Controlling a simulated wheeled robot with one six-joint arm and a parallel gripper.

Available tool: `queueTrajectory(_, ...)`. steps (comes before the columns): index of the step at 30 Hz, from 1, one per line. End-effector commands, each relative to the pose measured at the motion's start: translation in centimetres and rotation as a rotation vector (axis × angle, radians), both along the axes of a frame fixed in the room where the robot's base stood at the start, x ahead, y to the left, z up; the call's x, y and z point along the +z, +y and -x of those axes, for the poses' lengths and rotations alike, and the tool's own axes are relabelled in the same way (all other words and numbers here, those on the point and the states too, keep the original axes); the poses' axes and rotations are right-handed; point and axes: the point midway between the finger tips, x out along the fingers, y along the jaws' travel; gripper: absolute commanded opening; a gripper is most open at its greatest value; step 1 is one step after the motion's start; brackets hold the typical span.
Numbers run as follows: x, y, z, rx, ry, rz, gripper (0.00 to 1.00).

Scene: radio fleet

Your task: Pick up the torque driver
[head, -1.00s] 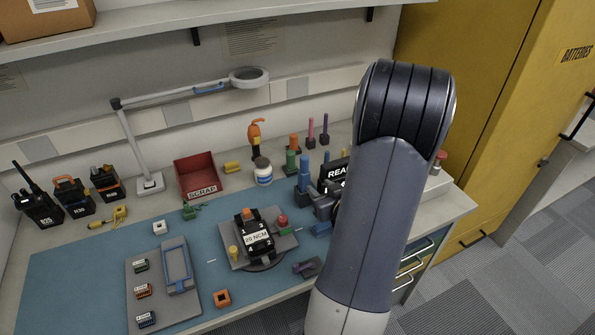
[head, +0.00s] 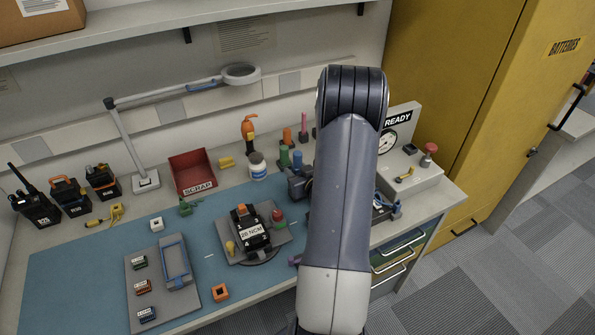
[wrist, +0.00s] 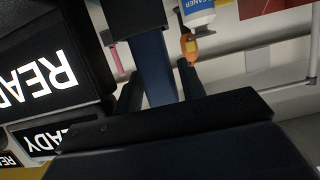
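A blue upright tool (head: 297,161), which I take as the torque driver, stands at the back right of the bench beside a green one (head: 284,156). My gripper (head: 298,186) is low in front of it, partly hidden by my arm. In the wrist view a long blue shape (wrist: 153,65), likely this tool, lies between the two dark fingers of my gripper (wrist: 159,85). The fingers look open on either side of it; contact is not clear.
An orange tool (head: 248,132) and a white jar (head: 257,166) stand to the left. The READY station (head: 413,178) is close on the right. A fixture (head: 283,238) with a device labelled 25 NCM (head: 249,230) sits on the blue mat (head: 75,264).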

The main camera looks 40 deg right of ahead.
Motion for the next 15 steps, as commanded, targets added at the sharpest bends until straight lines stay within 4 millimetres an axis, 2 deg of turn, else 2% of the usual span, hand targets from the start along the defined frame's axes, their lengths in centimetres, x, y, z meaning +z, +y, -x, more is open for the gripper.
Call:
queueTrajectory(7, -0.10, 0.00, -0.10, 0.000, 0.001, 0.000, 0.37)
queueTrajectory(15, -0.08, -0.01, -0.08, 0.000, 0.001, 0.000, 0.15)
